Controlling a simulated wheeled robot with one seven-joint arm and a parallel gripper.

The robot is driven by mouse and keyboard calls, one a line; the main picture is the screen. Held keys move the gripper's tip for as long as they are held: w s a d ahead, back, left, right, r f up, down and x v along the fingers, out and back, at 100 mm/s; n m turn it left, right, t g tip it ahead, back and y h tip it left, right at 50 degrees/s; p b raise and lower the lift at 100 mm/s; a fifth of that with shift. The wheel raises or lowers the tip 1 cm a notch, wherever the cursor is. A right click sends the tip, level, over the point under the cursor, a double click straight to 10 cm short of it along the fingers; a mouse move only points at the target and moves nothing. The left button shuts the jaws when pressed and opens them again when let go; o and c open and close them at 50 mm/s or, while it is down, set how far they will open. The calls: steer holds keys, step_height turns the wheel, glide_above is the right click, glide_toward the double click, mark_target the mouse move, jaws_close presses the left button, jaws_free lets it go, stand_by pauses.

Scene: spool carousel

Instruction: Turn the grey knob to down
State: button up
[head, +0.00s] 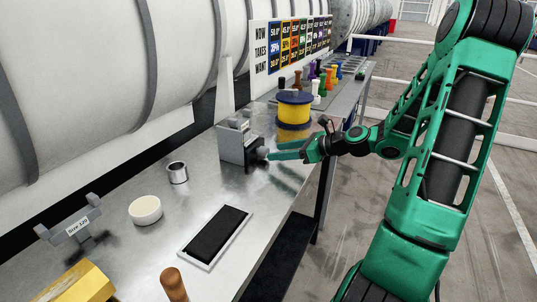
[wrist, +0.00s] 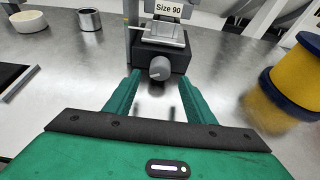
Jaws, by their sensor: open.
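The grey knob (wrist: 160,68) sticks out from the front of a dark block on a small grey device (wrist: 158,40). In the wrist view it has a pale mark on its face, too small to read for sure. The knob (head: 262,153) and the device (head: 235,142) also show in the head view, on the metal table. My gripper (wrist: 160,85) is open, with green fingers pointing at the device. The knob lies just beyond and between the fingertips, and the fingers look apart from it. In the head view my gripper (head: 270,155) reaches in from the right.
A yellow spool with blue flanges (head: 294,107) stands behind the gripper, at right in the wrist view (wrist: 292,82). A metal cup (head: 178,172), white bowl (head: 145,210) and framed black pad (head: 216,236) lie on the table. Several coloured pieces (head: 322,80) stand farther back.

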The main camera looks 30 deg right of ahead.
mark_target(262, 152)
steer(key=shift+x, duration=2.4)
steer(key=c, duration=1.1)
